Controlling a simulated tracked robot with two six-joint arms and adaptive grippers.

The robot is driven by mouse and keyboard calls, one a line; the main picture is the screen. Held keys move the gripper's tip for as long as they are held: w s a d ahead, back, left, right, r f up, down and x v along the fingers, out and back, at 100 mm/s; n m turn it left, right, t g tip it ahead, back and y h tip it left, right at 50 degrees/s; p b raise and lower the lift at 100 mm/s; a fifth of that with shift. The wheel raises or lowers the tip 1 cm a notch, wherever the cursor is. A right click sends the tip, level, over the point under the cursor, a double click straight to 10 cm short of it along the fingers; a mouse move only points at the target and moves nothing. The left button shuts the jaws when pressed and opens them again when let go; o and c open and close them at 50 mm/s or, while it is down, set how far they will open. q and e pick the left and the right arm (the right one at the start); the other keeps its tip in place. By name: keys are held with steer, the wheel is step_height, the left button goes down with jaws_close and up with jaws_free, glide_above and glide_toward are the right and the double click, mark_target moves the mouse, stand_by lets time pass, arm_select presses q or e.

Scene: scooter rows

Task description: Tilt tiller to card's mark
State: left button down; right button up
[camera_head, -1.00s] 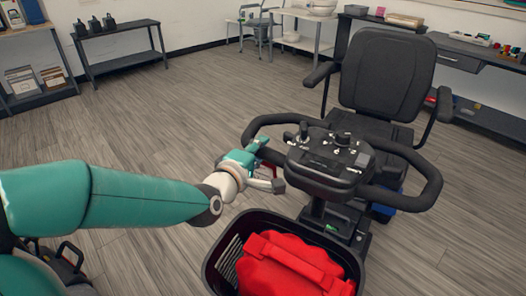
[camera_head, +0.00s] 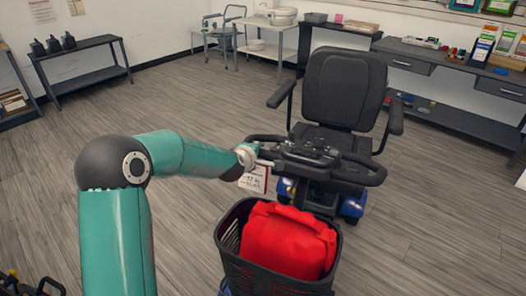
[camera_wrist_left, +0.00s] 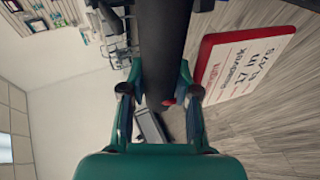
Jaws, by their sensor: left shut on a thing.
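The scooter's black tiller (camera_head: 312,152), with its console and loop handlebar, stands in front of the seat in the head view. It leans back toward the seat. My left gripper (camera_head: 250,155) is shut on the left side of the handlebar. In the left wrist view the dark bar (camera_wrist_left: 163,45) runs between the fingers of this gripper (camera_wrist_left: 161,80). A white card with a red edge (camera_head: 257,181) hangs just below the gripper. In the left wrist view the card (camera_wrist_left: 245,65) shows print including "17 in"; I cannot make out a tilt mark. My right gripper is not in view.
A black basket (camera_head: 270,268) with a red bag (camera_head: 288,240) is at the scooter's front. The black seat (camera_head: 343,88) is behind the tiller. Shelves (camera_head: 82,70) and a desk (camera_head: 440,62) line the walls. Floor to the left and right is open.

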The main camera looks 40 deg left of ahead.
arm_select(q)
steer(key=shift+s+f, duration=0.15)
steer(key=shift+f, duration=0.1)
steer(key=c, duration=0.8)
jaws_free()
steer(key=shift+r, duration=0.1)
steer(key=shift+s+d+r, duration=0.15)
steer(key=shift+s+r, duration=0.15)
steer(key=v, duration=1.1)
steer(key=shift+f, duration=0.2)
